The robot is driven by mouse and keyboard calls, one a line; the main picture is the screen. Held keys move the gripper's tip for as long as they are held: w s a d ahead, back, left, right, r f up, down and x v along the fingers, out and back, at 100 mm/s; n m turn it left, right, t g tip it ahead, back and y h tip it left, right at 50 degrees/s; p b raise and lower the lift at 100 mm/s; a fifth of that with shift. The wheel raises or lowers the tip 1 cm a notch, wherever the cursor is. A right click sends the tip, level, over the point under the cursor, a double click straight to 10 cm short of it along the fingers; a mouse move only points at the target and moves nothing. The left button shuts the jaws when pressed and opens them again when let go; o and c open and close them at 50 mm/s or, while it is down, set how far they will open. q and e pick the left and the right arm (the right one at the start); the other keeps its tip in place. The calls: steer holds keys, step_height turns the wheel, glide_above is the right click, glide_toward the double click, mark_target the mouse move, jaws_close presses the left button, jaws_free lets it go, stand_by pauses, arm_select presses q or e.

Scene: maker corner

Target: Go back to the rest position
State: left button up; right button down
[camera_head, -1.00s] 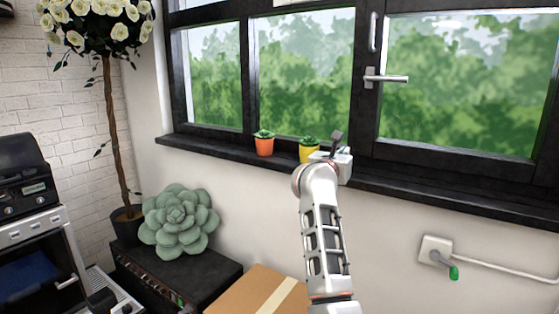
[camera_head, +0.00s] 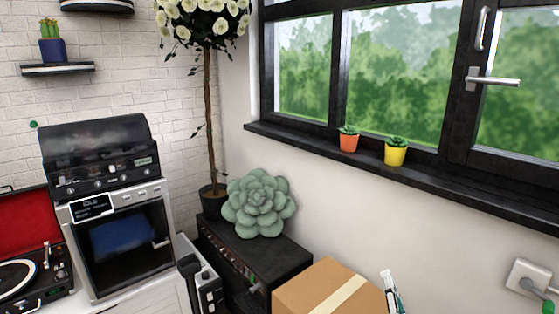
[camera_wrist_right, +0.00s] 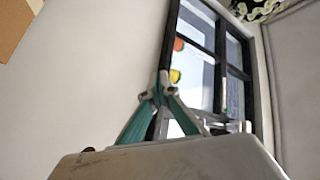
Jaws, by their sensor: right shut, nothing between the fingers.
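My right gripper (camera_head: 388,278) shows only as a small tip at the bottom edge of the head view, just right of the cardboard box. In the right wrist view its two teal fingers (camera_wrist_right: 158,94) come together at the tips, shut with nothing between them. The rest of my right arm is below the head view. My left gripper is not in view.
An orange pot (camera_head: 348,143) and a yellow pot (camera_head: 396,156) stand on the dark windowsill (camera_head: 440,178). A cardboard box (camera_head: 318,287) is below, beside a black cabinet (camera_head: 270,255) bearing a big succulent (camera_head: 259,205). An oven (camera_head: 125,240) and turntable (camera_head: 20,278) are left.

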steer(key=s+a+f+n+g+y, duration=0.1)
steer(key=s+a+f+n+g, duration=0.1)
steer(key=s+f+n, duration=0.3)
steer(key=s+a+f+n+g+y+p, duration=0.1)
steer(key=s+f+n+g, duration=0.3)
steer(key=s+f, duration=0.8)
steer(key=s+a+f+n+g+y, duration=0.1)
steer(key=s+a+f+n+g, duration=0.3)
steer(key=s, duration=0.8)
step_height(320, 180, down, 5)
steer(key=shift+r+n, duration=0.1)
steer(key=shift+n, duration=0.9)
steer(key=shift+a, duration=0.1)
